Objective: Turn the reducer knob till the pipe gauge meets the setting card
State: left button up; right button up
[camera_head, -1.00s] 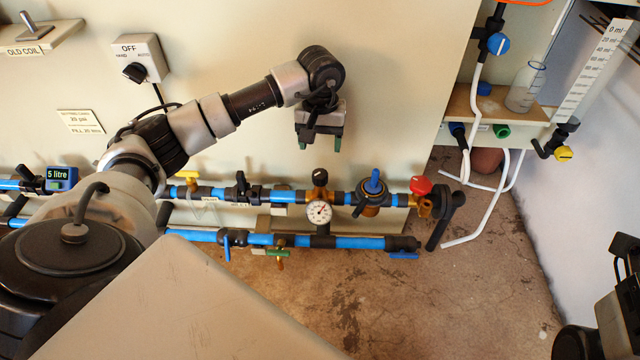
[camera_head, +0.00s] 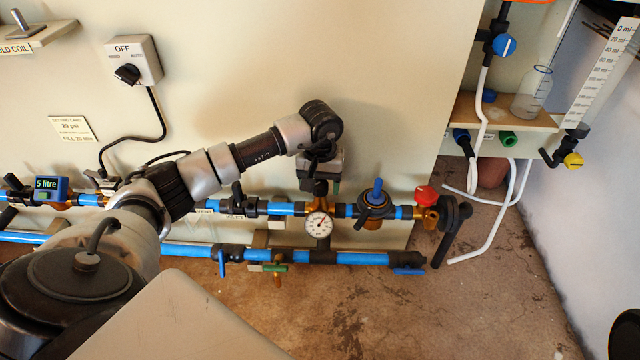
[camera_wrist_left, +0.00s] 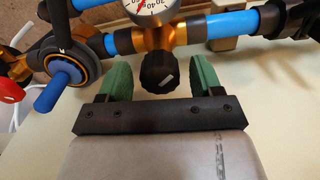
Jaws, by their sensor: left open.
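The black reducer knob (camera_wrist_left: 160,73), with a pale mark, stands on a brass body in the blue pipe line. My left gripper (camera_head: 320,184) is open, with its green fingers on either side of this knob in the left wrist view. Gaps show between knob and fingers. In the head view the gripper partly hides the knob. The round white pipe gauge (camera_head: 319,224) has a red needle; its dial also shows, cut off, in the left wrist view (camera_wrist_left: 150,8). The setting card (camera_head: 72,128) is on the wall at left, its figure too small to read surely. My right gripper is out of view.
A blue-handled valve (camera_head: 376,194) and a red knob (camera_head: 426,195) sit right of the gauge. A black-handled valve (camera_head: 238,200) is on its left. A lower blue pipe (camera_head: 345,257) runs below. A shelf with a flask (camera_head: 532,92) stands at right.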

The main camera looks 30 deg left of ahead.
pick_arm(q)
jog(key=c, duration=0.9)
jog(key=shift+r+n, duration=0.1)
jog(key=shift+n, duration=0.2)
